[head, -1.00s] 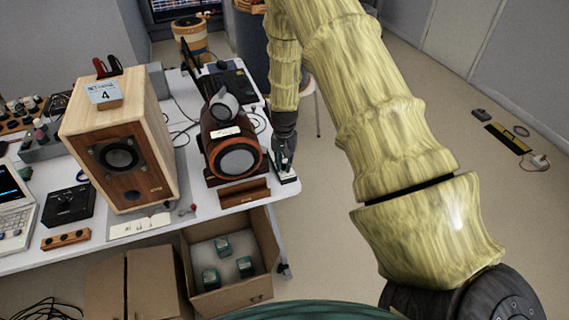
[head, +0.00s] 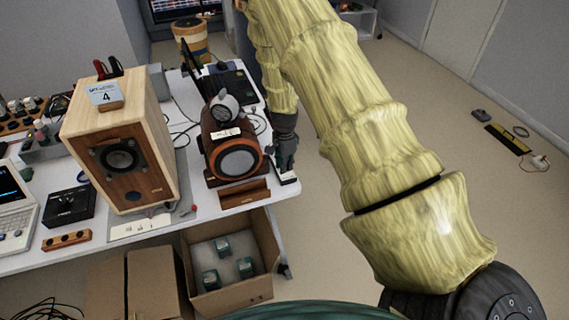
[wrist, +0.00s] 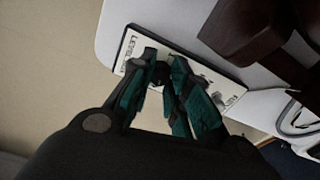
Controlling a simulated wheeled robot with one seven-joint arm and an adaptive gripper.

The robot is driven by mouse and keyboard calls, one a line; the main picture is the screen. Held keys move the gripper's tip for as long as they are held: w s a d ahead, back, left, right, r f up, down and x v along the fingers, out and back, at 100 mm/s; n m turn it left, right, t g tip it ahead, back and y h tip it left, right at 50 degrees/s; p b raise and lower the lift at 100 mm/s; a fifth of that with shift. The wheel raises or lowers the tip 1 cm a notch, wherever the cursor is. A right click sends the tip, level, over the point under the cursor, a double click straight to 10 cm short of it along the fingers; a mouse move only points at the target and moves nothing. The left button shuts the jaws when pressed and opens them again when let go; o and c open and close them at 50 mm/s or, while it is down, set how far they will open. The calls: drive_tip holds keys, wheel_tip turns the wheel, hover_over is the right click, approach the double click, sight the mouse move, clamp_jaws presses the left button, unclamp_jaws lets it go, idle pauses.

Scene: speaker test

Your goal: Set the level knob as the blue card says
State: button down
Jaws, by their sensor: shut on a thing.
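The blue card (head: 105,95) stands on top of the wooden speaker cabinet and shows a "4". The level panel (head: 288,179) is a small white plate with a dark edge at the right corner of the table. It also shows in the wrist view (wrist: 133,48), with "LEVEL" lettering partly readable. The black level knob (wrist: 160,73) is between my fingertips, mostly covered by them. My gripper (head: 284,165) is over the panel, shut on the knob, as the wrist view (wrist: 165,78) shows. The knob's pointer and most scale marks are hidden or too small to read.
The light wooden speaker (head: 122,160) stands left of the dark round speaker (head: 238,160), which is just left of my gripper. A brown wooden block (head: 245,193) lies before it. An open carton (head: 230,285) stands below the table edge.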

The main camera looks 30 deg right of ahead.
drive_tip(key=shift+w+d+r+m, duration=0.1)
drive_tip(key=shift+d+m, duration=0.05)
drive_tip(key=shift+m, duration=0.65)
drive_tip(key=c, duration=1.4)
unclamp_jaws()
drive_tip(key=shift+o, duration=0.4)
wheel_tip(320, 180, up, 12)
drive_tip(key=shift+f, duration=0.2)
